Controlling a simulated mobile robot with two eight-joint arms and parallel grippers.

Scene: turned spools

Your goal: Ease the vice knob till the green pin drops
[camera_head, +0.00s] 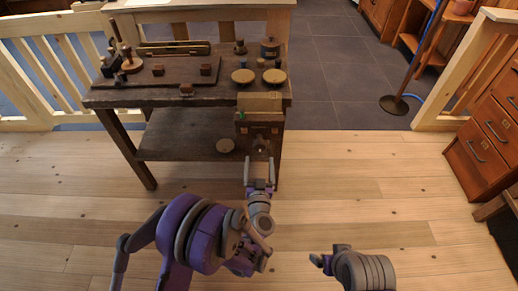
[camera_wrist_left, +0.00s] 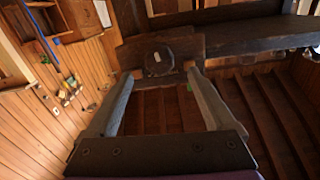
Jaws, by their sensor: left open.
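A wooden vice (camera_head: 259,103) is fixed at the front right of the dark workbench. Its knob (camera_head: 260,144) is low on the vice's front. In the left wrist view the round dark knob (camera_wrist_left: 158,62) shows just ahead of and between the fingertips. A small green pin (camera_head: 240,115) shows at the vice's left side. My left gripper (camera_head: 259,164) is open and empty, just in front of the knob; contact cannot be made out. My right gripper (camera_head: 326,262) is low at the front, away from the bench, and its jaw opening cannot be made out.
The workbench (camera_head: 170,97) carries several turned wooden pieces and round discs (camera_head: 243,76). A drawer cabinet (camera_head: 485,140) stands at the right. A dark stand base (camera_head: 394,105) is behind. The floor between is clear.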

